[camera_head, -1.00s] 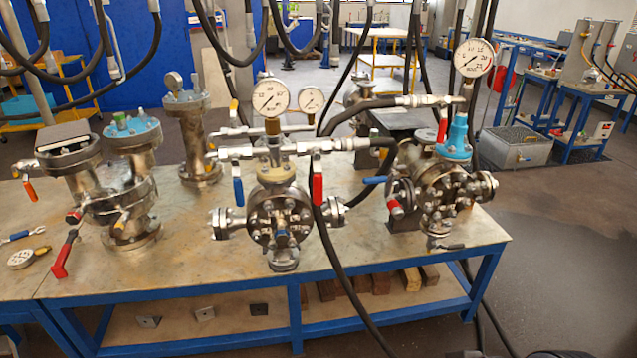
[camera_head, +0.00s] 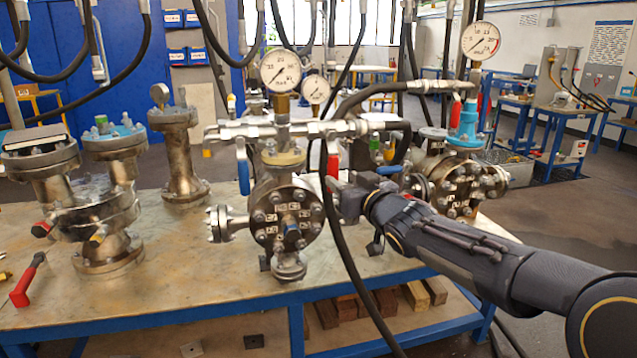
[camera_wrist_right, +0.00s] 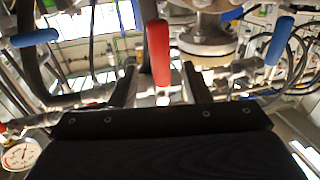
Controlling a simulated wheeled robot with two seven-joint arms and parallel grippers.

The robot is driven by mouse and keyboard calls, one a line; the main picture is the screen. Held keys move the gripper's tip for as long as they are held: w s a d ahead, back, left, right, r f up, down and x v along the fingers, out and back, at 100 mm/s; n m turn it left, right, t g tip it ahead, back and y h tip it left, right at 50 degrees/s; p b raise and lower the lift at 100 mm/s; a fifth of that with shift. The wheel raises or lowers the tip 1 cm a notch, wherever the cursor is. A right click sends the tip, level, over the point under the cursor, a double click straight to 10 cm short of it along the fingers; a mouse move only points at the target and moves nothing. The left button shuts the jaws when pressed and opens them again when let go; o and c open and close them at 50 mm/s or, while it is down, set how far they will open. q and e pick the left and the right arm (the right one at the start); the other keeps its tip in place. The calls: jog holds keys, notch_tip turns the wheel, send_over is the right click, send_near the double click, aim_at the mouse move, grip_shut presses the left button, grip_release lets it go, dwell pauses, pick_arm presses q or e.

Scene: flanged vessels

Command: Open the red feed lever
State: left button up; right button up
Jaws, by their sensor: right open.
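The red feed lever (camera_head: 333,166) hangs down from the pipework on the middle vessel (camera_head: 290,215), right of a blue lever (camera_head: 243,178). My right gripper (camera_head: 347,192) is at the lever's lower end, partly hidden by the black hose. In the right wrist view the red lever (camera_wrist_right: 158,52) stands between the two spread fingers of my right gripper (camera_wrist_right: 158,76). The fingers are open, one on each side; I cannot tell whether either touches it. My left gripper is not in view.
A black hose (camera_head: 345,265) hangs in front of the middle vessel, close to my right gripper. A valve body with a gauge (camera_head: 481,40) stands to the right. Blue levers flank the red one in the wrist view.

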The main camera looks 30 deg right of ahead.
aim_at(336, 175)
jog(key=w, duration=0.5)
jog(key=shift+w+d, duration=0.1)
jog(key=shift+w, duration=0.3)
grip_shut()
